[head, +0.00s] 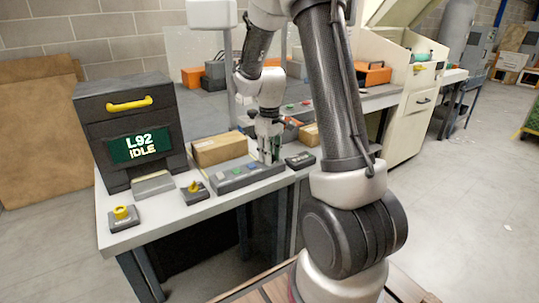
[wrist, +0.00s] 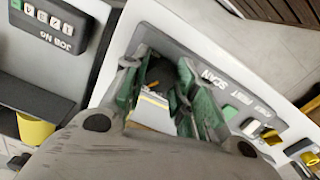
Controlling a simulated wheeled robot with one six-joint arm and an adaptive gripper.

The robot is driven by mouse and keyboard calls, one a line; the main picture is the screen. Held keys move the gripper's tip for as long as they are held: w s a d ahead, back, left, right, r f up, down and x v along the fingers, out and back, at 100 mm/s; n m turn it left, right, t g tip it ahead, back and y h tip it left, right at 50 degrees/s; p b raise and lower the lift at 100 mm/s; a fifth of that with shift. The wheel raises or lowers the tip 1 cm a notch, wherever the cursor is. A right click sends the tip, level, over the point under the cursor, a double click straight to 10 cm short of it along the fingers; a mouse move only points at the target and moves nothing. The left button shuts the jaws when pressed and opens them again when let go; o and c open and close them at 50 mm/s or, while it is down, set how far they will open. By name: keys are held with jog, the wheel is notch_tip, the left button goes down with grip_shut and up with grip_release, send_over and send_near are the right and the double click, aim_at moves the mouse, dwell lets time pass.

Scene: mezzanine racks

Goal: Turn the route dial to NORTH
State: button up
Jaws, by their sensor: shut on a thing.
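Two yellow knobs on small dark bases stand on the workbench in the head view: one (head: 194,187) beside the button panel (head: 228,183), the other (head: 122,212) near the left end. Their labels are too small to read, so I cannot tell which is the route dial. My gripper (head: 268,158) points down at the panel's right end, away from both knobs. Yellow parts (wrist: 309,158) show at the right edge.
A dark cabinet (head: 122,103) with a yellow handle and an "L92 IDLE" screen (head: 140,144) stands at the back left. A cardboard box (head: 218,150) lies behind the panel. Bench front-left has free surface.

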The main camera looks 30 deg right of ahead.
jog(key=m, duration=1.1)
jog(key=shift+m, duration=0.3)
dwell(0.4)
jog(key=o, duration=1.1)
jog(key=shift+c, duration=0.2)
jog(key=shift+r, duration=0.1)
notch_tip(320, 180, up, 12)
